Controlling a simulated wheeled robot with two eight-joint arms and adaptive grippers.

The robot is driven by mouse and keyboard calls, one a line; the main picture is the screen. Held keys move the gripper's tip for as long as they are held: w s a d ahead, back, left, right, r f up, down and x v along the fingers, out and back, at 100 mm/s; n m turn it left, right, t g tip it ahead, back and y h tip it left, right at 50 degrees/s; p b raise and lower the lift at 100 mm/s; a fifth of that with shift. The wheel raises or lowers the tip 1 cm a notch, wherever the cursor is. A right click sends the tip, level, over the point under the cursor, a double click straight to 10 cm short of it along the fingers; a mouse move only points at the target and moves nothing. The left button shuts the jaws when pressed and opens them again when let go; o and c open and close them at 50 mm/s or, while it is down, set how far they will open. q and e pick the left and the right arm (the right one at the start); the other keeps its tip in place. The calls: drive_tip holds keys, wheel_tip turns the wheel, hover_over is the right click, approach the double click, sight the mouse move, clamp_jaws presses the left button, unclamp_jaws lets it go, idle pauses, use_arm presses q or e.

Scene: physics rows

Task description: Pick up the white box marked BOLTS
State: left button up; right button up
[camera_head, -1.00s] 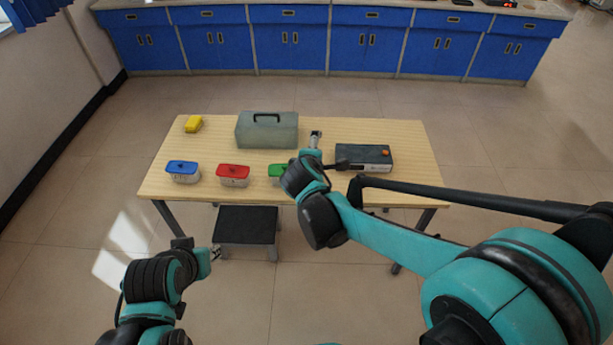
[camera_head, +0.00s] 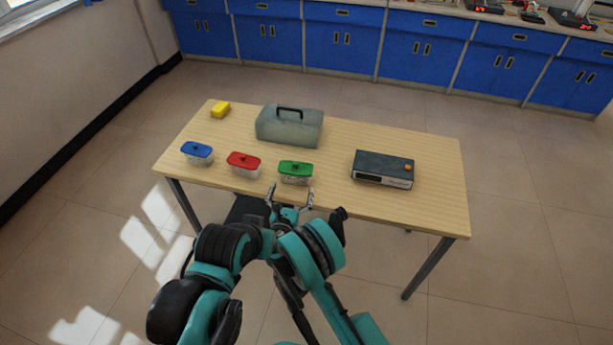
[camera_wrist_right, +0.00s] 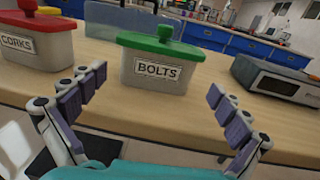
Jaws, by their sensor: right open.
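The box marked BOLTS (camera_wrist_right: 157,73) has a pale grey-white body, a green lid with a knob and a black-lettered label. In the head view this box (camera_head: 295,172) stands upright near the table's front edge. My right gripper (camera_head: 290,196) is open and empty at the table's front edge, just in front of the box. In the right wrist view the fingers of my right gripper (camera_wrist_right: 158,82) are spread, with the box between and beyond them, not touched. My left gripper cannot be made out in the head view.
A red-lidded box marked CORKS (camera_wrist_right: 33,45) stands left of BOLTS, and a blue-lidded box (camera_head: 197,153) further left. A grey toolbox (camera_head: 289,127) is behind, a yellow block (camera_head: 220,109) back left, a dark device (camera_head: 383,169) right. The table (camera_head: 430,200) is clear at far right.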

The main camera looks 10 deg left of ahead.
sight(294, 178)
drive_tip(key=w+b, duration=0.1)
drive_tip(key=w, duration=0.3)
drive_tip(key=w+b, duration=0.1)
drive_tip(key=w, duration=0.1)
drive_tip(key=shift+w+a+f+b, duration=0.15)
drive_tip(key=shift+w+a+b, duration=0.1)
drive_tip(key=shift+w+b, duration=0.1)
drive_tip(key=shift+w, duration=0.4)
drive_tip(key=c, duration=1)
